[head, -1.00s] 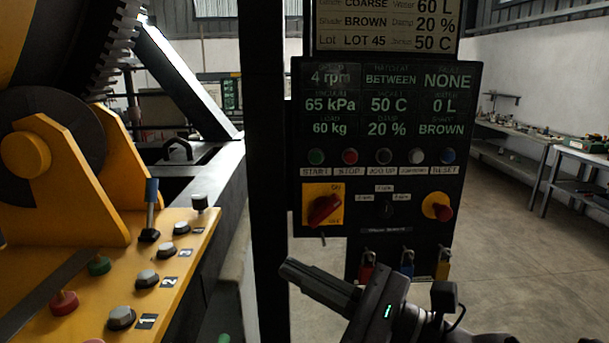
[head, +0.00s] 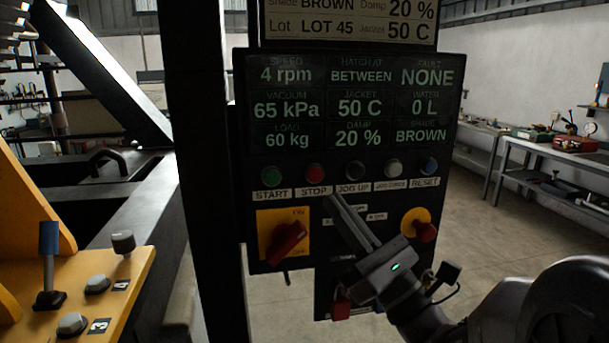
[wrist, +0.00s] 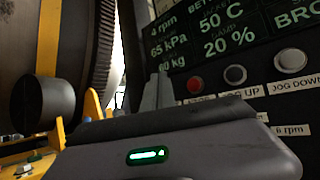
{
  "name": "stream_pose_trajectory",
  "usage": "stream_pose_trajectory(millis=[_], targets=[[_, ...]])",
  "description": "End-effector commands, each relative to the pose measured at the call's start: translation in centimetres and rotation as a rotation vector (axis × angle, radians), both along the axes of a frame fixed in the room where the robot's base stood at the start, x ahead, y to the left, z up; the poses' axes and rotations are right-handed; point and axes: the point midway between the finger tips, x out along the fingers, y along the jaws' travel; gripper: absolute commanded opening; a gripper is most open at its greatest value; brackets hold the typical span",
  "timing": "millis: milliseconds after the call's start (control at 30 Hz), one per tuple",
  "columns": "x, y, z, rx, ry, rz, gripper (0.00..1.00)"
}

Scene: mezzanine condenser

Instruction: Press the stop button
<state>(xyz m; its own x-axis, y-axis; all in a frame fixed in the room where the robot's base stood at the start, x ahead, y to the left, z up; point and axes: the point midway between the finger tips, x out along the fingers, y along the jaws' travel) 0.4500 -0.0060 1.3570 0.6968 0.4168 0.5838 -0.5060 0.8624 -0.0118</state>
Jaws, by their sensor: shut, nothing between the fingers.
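The stop button (head: 315,173) is a small red round button above the STOP label, second from the left in the row on the black control panel (head: 247,110). In the wrist view the red button (wrist: 195,84) shows just above the gripper's body, its label partly hidden. My gripper (head: 332,200) is shut and empty. In the head view its fingertips appear just below the STOP and JOG UP labels, below and slightly right of the red button. I cannot tell how far they are from the panel face.
The green start button (head: 271,175) is left of stop; the dark jog up button (head: 355,170) is right. A yellow console (head: 110,290) is at left, workbenches (head: 560,160) at right.

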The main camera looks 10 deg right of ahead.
Motion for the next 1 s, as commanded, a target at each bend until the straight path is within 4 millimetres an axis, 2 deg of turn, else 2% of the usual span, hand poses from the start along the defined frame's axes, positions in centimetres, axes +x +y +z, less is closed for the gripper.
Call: stream_pose_trajectory(millis=[167, 600, 800, 1000], targets=[[1.5, 0.0, 0.2, 0.0, 0.001, 0.003, 0.0], [7.6, 0.0, 0.2, 0.0, 0.001, 0.001, 0.0], [8.7, 0.1, 0.0, -0.001, 0.002, 0.002, 0.0], [8.8, 0.1, 0.0, -0.002, 0.0, 0.002, 0.0]])
